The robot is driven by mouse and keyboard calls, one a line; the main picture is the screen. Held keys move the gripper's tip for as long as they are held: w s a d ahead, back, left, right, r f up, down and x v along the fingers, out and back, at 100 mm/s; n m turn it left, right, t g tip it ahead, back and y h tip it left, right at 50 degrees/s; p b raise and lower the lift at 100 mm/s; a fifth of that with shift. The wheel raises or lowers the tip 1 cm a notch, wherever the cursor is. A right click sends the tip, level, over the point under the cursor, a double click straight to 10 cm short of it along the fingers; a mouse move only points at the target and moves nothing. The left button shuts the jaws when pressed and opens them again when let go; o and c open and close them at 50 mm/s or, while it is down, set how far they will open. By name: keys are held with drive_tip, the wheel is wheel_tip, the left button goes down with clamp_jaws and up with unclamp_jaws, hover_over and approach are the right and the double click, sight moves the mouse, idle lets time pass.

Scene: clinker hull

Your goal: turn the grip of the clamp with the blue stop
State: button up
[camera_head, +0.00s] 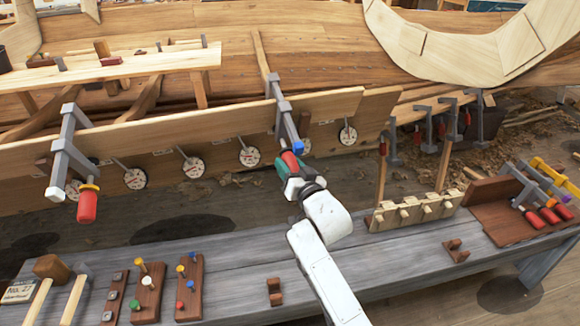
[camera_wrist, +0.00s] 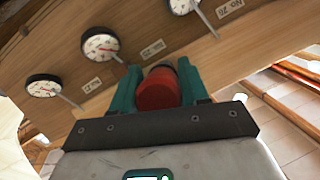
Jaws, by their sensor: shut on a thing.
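The clamp with the blue stop (camera_head: 298,148) hangs on the hull plank right of the middle in the head view, its grey bar (camera_head: 284,112) running up over the plank edge. Its red grip (camera_head: 290,161) sits below the blue stop and is partly hidden by my gripper (camera_head: 288,168). In the wrist view the red grip (camera_wrist: 158,90) lies between the two teal fingers of my gripper (camera_wrist: 160,85), which are shut on it. The blue stop is not seen in the wrist view.
Round dials (camera_head: 249,156) line the plank. The workbench (camera_head: 235,278) below holds peg boards (camera_head: 190,288), a wooden rack (camera_head: 415,210) and a tray of clamps (camera_head: 515,220).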

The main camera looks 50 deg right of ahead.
drive_tip(key=shift+f+b, duration=0.2)
drive_tip(key=shift+b, duration=0.45)
drive_tip(key=shift+f+n+h+b, duration=0.1)
drive_tip(key=shift+n+h+b, duration=0.3)
drive_tip(key=shift+b, duration=0.7)
drive_tip(key=n+g+h+b, duration=0.1)
drive_tip(key=b, duration=0.2)
drive_tip(key=n+g+h+b, duration=0.1)
drive_tip(key=n+b, duration=0.1)
drive_tip(key=b, duration=0.1)
drive_tip(key=shift+d+h+b, duration=0.1)
drive_tip(key=shift+h+b, duration=0.2)
drive_tip(key=shift+h, duration=0.1)
drive_tip(key=shift+s+r+n+h+b, duration=0.1)
drive_tip(key=shift+r+n+h+b, duration=0.15)
drive_tip(key=shift+n+h+b, duration=0.35)
drive_tip(key=shift+r, duration=0.1)
drive_tip(key=o, duration=0.9)
drive_tip(key=shift+o, duration=0.2)
